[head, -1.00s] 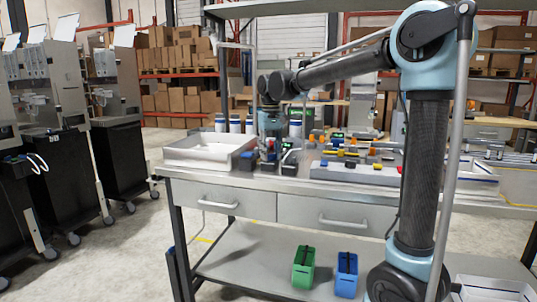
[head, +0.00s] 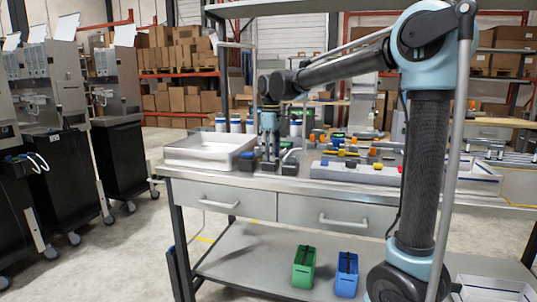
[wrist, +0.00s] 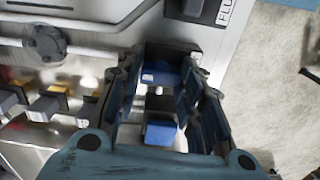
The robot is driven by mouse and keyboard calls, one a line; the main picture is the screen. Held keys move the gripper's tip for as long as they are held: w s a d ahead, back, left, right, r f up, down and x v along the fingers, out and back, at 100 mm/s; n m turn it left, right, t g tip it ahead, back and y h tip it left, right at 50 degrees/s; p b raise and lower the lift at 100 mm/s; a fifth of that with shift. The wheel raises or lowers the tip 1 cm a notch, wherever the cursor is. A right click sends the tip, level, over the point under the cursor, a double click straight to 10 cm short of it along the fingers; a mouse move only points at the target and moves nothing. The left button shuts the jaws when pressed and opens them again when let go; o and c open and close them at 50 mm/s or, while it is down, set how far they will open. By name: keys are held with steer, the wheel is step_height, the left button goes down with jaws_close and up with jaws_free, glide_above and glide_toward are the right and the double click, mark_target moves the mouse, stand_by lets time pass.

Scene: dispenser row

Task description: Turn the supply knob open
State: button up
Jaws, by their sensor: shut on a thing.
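In the head view my gripper (head: 269,160) points straight down at the bench top, beside a white tray. In the wrist view the jaws (wrist: 167,75) are closed in around a small blue part (wrist: 166,71) in a dark housing, which looks like the supply knob. The fingers hide much of it, so its turn angle cannot be read. A second blue block (wrist: 160,133) shows between the fingers, nearer the palm.
The white tray (head: 203,143) stands left of my gripper. A grey round fitting on a pipe (wrist: 48,42) and several coloured handles are left in the wrist view. Right of my gripper is a panel (head: 355,173) with coloured parts.

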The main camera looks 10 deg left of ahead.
steer(key=shift+w+d+n, duration=0.1)
steer(key=shift+d+n, duration=0.1)
steer(key=shift+n, duration=0.2)
steer(key=o, duration=1.1)
steer(key=shift+c, duration=0.2)
steer(key=shift+d, duration=0.1)
steer(key=shift+r, duration=0.25)
step_height(320, 180, up, 11)
steer(key=shift+w+a+r, duration=0.15)
steer(key=shift+a+r, duration=0.05)
steer(key=shift+a, duration=0.15)
